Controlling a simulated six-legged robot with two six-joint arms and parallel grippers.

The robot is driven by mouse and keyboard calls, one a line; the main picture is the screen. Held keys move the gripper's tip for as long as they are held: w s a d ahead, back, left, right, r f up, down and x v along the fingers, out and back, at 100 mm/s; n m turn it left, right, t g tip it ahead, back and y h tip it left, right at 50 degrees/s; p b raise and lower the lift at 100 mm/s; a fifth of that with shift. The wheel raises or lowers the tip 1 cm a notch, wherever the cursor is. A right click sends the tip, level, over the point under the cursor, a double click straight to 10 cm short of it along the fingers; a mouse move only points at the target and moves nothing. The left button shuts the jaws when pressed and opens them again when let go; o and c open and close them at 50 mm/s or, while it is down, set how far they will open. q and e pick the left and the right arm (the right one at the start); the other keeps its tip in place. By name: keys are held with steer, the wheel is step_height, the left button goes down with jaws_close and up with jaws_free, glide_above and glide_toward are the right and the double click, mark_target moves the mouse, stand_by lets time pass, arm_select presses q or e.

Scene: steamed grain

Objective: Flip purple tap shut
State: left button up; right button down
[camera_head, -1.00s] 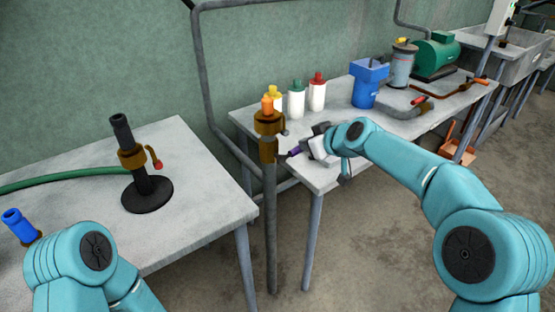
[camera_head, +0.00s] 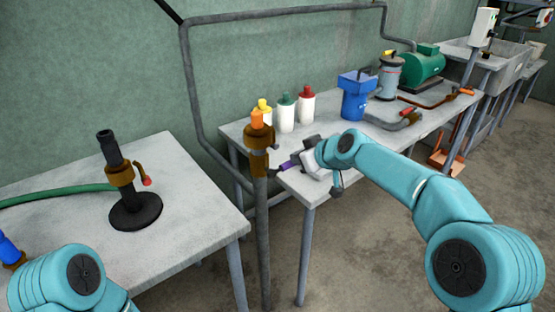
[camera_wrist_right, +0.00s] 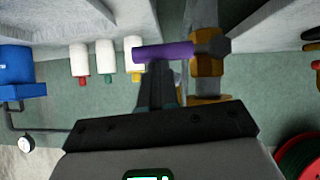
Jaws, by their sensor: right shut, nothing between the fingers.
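The purple tap handle (camera_head: 289,165) sticks out to the right of a brass valve (camera_head: 259,160) on an upright grey pipe. In the right wrist view, the purple handle (camera_wrist_right: 162,52) lies almost level, its right end joined by a dark piece to the brass fitting (camera_wrist_right: 207,65). My right gripper (camera_head: 298,161) is beside the handle. In the wrist view, its shut dark fingers (camera_wrist_right: 163,78) reach up to the handle's underside, overlapping it in the picture; I cannot tell whether they touch. Nothing is gripped. My left gripper is out of view; only teal links of that arm show.
A red-tipped valve stand (camera_head: 136,212) is on the left table.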

steer(key=w+r+v, duration=0.1)
steer(key=r+v, duration=0.1)
steer(key=v, duration=1)
steer(key=shift+r+p, duration=0.2)
steer(key=shift+p, duration=0.2)
steer(key=shift+a, duration=0.1)
